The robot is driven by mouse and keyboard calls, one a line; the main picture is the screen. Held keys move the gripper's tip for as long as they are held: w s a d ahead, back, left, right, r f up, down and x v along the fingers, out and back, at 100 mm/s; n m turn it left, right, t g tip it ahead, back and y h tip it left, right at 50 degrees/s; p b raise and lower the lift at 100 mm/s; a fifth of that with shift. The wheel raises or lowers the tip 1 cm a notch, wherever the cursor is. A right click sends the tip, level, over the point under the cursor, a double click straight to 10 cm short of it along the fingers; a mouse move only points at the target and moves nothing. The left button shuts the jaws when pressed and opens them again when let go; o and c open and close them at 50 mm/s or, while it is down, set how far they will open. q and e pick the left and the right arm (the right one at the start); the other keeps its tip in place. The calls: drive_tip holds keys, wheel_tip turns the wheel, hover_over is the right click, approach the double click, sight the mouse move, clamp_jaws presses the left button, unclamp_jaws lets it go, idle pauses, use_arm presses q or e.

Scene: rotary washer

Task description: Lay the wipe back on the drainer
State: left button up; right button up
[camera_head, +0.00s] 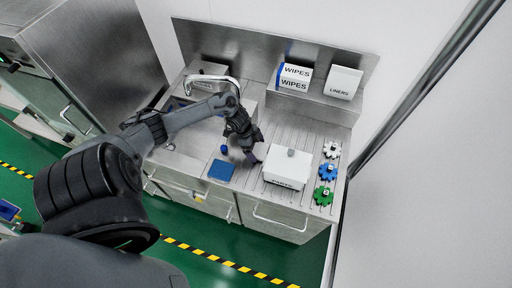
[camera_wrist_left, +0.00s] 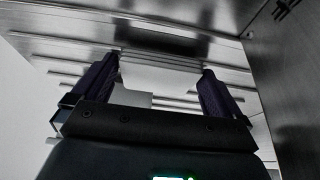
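A flat blue square (camera_head: 222,170), which looks like the wipe, lies at the front edge of the ribbed metal drainer (camera_head: 240,184). My left gripper (camera_head: 251,157) is low over the drainer, to the right of the blue square and apart from it. In the left wrist view the two dark fingers (camera_wrist_left: 160,82) stand wide apart. No blue cloth shows in that view. My right gripper is not in view.
A white lidded box (camera_head: 287,168) stands just right of my left gripper. Blue and green gear-shaped pieces (camera_head: 326,172) and a white one line the right end. A tap (camera_head: 212,79) is at left.

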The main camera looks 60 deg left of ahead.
use_arm(q)
drive_tip(key=shift+s+a+r, duration=0.15)
drive_tip(key=shift+r, duration=0.4)
drive_tip(key=p+v, duration=0.1)
drive_tip(key=v, duration=1)
